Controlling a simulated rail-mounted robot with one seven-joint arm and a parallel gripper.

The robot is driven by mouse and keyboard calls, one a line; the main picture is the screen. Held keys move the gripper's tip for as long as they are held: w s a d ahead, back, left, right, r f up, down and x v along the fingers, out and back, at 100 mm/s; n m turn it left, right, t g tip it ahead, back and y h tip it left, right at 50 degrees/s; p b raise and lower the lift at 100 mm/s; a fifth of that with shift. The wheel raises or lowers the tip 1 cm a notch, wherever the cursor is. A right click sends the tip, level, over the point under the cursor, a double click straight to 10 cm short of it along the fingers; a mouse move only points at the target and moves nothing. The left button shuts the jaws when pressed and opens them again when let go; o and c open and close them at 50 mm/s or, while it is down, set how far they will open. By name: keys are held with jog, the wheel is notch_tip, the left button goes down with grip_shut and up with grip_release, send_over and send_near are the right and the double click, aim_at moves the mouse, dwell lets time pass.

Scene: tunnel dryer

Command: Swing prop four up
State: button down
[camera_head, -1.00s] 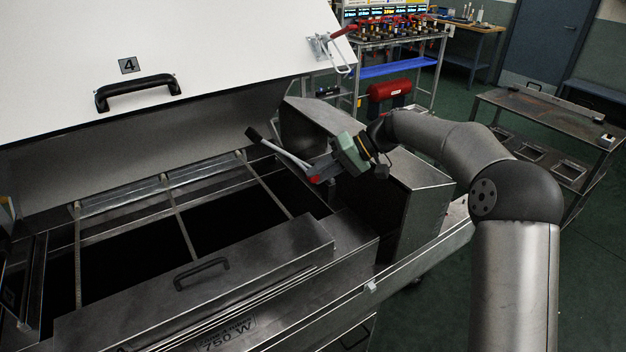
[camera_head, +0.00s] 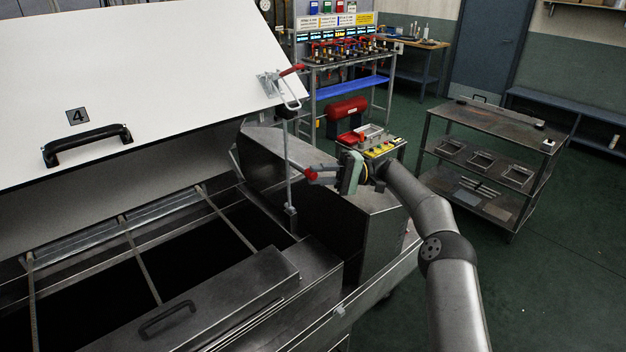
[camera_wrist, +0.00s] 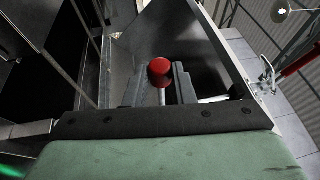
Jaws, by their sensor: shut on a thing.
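Prop four (camera_head: 289,195) is a thin grey rod at the right end of the dryer. It stands about upright from its foot on the dryer edge, and its dark top end is close under the raised lid's right corner; I cannot tell if they touch. A red knob (camera_head: 311,174) sticks out from the rod. My gripper (camera_head: 316,174) is shut on this knob from the right. In the wrist view the red knob (camera_wrist: 160,68) sits between the two fingers. The white lid (camera_head: 150,60) marked 4 is tilted open.
A clamp with a red handle (camera_head: 291,70) sits on the lid's right corner. Below the lid is the dark open chamber (camera_head: 85,290) with cross bars. A metal housing (camera_head: 365,235) stands under my gripper. A cart (camera_head: 490,130) and free floor lie to the right.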

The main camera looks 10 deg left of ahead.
jog(key=shift+w+d+y, duration=0.3)
jog(key=shift+y, duration=0.1)
jog(key=c, duration=1.2)
grip_release()
jog(key=shift+w, duration=0.15)
